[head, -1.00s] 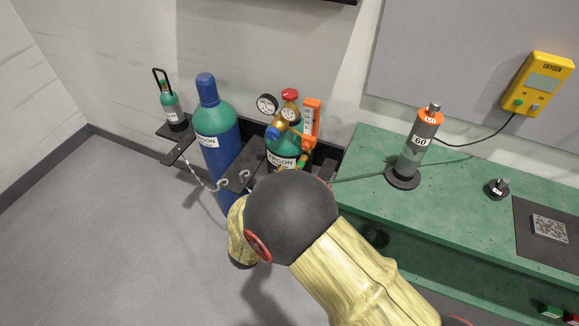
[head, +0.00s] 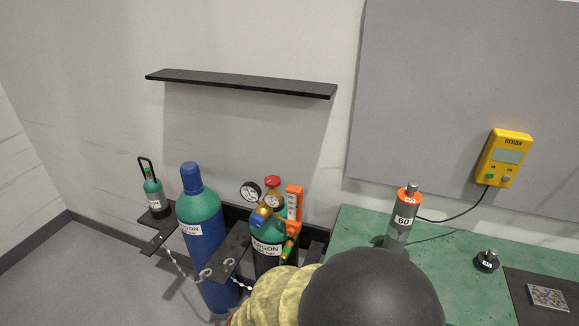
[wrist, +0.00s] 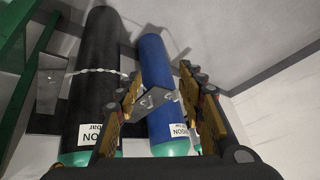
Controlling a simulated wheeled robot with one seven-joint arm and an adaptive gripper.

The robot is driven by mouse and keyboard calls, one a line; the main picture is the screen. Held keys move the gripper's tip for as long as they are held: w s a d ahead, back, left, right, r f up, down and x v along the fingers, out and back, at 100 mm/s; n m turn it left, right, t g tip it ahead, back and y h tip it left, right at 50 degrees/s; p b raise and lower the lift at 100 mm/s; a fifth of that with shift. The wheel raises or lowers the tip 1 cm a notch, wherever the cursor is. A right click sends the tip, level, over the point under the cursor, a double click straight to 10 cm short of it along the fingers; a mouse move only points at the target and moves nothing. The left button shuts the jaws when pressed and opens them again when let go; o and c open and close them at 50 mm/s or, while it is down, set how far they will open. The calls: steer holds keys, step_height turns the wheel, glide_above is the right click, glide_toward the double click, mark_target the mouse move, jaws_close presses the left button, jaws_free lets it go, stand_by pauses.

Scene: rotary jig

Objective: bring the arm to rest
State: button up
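My gripper (wrist: 162,88) shows only in the wrist view. Its two fingers are spread with nothing between the tips. The blue cylinder (wrist: 155,65) and a dark bracket plate with hooks show beyond the fingers, and I see no contact. In the head view my arm fills the bottom centre and right of centre, and the gripper is hidden or out of frame. There the blue cylinder (head: 214,270) with a green shoulder stands left of the arm. The regulator cylinder (head: 267,237) labelled argon stands just behind the arm.
A small green cylinder (head: 153,190) stands on a bracket at left. A black shelf (head: 240,84) is on the wall above. The green bench (head: 350,228) at right bears a grey orange-topped cylinder (head: 401,222) and a black weight (head: 487,261). A yellow oxygen meter (head: 504,158) hangs above.

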steer(key=s+d+r+m+h, duration=0.1)
steer(key=s+d+r, duration=0.3)
steer(key=d+r, duration=0.6)
steer(key=s+d+r+m+h, duration=0.1)
steer(key=s+d+r, duration=0.4)
steer(key=d+r, duration=0.5)
steer(key=s+d+r+m+h, duration=0.1)
steer(key=s+d+r, duration=0.4)
steer(key=d+r, duration=0.5)
steer(key=d, duration=0.5)
steer(key=shift+d+r+m+t+h, duration=0.2)
steer(key=shift+d+m+t+h, duration=0.1)
steer(key=shift+m, duration=0.1)
steer(key=shift+w, duration=0.1)
steer(key=shift+c, duration=0.6)
stand_by(0.8)
